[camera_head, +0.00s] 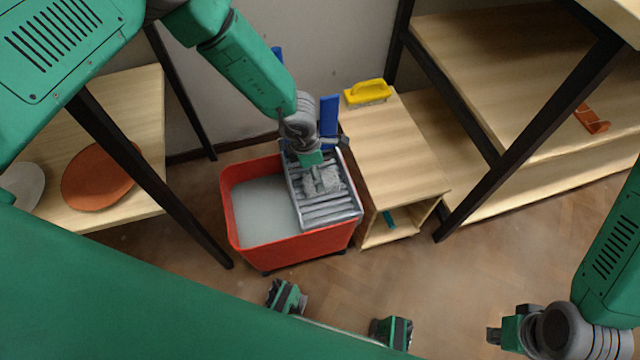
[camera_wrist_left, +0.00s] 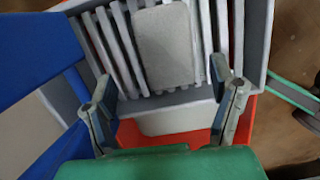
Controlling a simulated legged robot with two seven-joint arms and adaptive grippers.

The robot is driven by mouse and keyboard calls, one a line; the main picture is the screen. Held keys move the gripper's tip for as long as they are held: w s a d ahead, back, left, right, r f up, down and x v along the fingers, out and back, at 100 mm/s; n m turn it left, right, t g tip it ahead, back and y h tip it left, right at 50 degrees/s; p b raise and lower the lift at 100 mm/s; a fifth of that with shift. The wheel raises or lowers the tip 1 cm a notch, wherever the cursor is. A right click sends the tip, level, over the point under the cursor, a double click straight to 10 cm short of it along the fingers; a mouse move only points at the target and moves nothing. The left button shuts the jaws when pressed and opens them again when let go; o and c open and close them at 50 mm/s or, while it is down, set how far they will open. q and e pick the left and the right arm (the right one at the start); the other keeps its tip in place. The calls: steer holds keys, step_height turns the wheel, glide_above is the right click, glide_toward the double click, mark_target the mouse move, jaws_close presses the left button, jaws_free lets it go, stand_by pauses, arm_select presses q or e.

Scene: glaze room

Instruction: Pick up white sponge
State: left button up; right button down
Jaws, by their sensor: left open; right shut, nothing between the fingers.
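The white sponge (camera_wrist_left: 165,45), a pale rounded block, lies on the slatted grey wringer (camera_wrist_left: 117,35) in the left wrist view. In the head view the sponge (camera_head: 322,181) is partly hidden by my left gripper (camera_head: 318,166). In the left wrist view my left gripper (camera_wrist_left: 161,78) is open, its two fingers apart near the sponge's close end, with nothing held between them. The wringer (camera_head: 331,215) sits over the right side of a red bucket (camera_head: 290,250). My right gripper (camera_head: 496,336) is shut and empty at the lower right, far from the sponge.
Greyish water (camera_head: 262,212) fills the bucket's left part. A blue handle (camera_head: 329,118) rises behind the wringer. A wooden cabinet (camera_head: 395,150) bearing a yellow float (camera_head: 368,92) stands close right. Shelves with dark posts flank both sides; a terracotta plate (camera_head: 98,178) lies left.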

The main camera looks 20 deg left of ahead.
mark_target(332, 184)
arm_select(q)
steer(key=f, duration=0.1)
steer(key=d+f+b, duration=0.1)
steer(key=f, duration=0.1)
steer(key=d+f+b, duration=0.1)
steer(key=shift+f, duration=0.3)
steer(key=shift+f+b, duration=0.15)
steer(key=shift+b, duration=0.2)
steer(key=shift+a, duration=0.35)
steer(key=c, duration=1)
steer(key=shift+c, duration=0.4)
steer(key=shift+d, duration=0.25)
